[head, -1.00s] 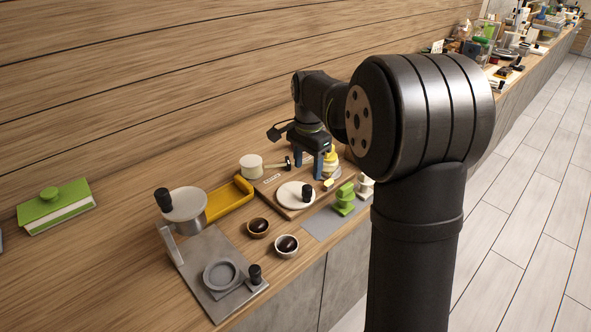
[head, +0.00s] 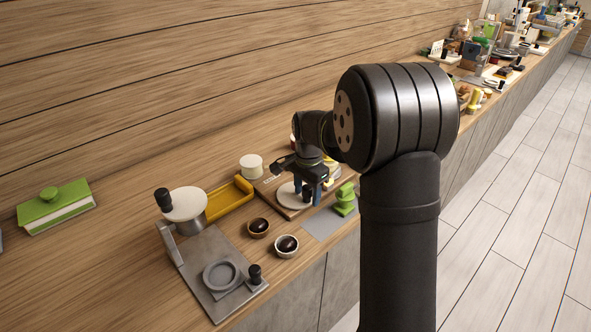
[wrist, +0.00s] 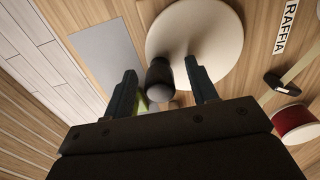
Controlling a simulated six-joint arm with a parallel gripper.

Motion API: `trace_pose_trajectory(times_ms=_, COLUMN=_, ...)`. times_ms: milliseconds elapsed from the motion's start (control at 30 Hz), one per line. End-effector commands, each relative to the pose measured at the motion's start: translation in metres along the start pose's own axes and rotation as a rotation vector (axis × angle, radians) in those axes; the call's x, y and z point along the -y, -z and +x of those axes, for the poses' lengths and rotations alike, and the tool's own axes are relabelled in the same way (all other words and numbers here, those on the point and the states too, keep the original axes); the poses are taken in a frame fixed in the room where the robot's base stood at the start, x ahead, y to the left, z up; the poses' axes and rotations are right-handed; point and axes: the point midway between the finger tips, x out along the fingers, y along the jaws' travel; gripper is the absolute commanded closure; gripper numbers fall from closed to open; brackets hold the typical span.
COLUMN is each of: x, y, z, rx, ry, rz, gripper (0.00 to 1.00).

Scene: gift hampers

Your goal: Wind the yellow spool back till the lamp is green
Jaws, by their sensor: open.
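A cream disc (head: 287,196) with an upright dark knob lies on a wooden board; the disc (wrist: 222,40) and knob (wrist: 159,78) also show in the wrist view. My gripper (head: 307,193) is open over the disc; in the wrist view its fingers (wrist: 163,90) stand either side of the knob. I cannot tell whether they touch it. A yellow spool (head: 333,171) is partly hidden behind my gripper. I cannot make out the lamp or its colour.
A RAFFIA label (wrist: 286,26), a dark-ended bar (wrist: 290,80) and a red spool (wrist: 300,122) are near the disc. Two bowls (head: 286,246) and a yellow tray (head: 229,201) stand left.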

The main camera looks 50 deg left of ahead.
Motion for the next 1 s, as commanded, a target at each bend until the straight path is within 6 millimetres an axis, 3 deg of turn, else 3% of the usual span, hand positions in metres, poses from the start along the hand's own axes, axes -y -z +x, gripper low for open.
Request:
trace_pose_trajectory(times_ms=100, x=0.0, y=0.0, z=0.0, rx=0.0, ry=0.0, rz=0.0, gripper=0.49)
trace_pose_trajectory(times_ms=267, x=0.0, y=0.0, z=0.0, rx=0.0, ry=0.0, rz=0.0, gripper=0.81)
trace_pose_trajectory(times_ms=300, x=0.0, y=0.0, z=0.0, rx=0.0, ry=0.0, rz=0.0, gripper=0.82)
trace_pose_trajectory(times_ms=1000, x=0.009, y=0.02, z=-0.001, rx=-0.001, ry=0.003, rz=0.0, gripper=0.81)
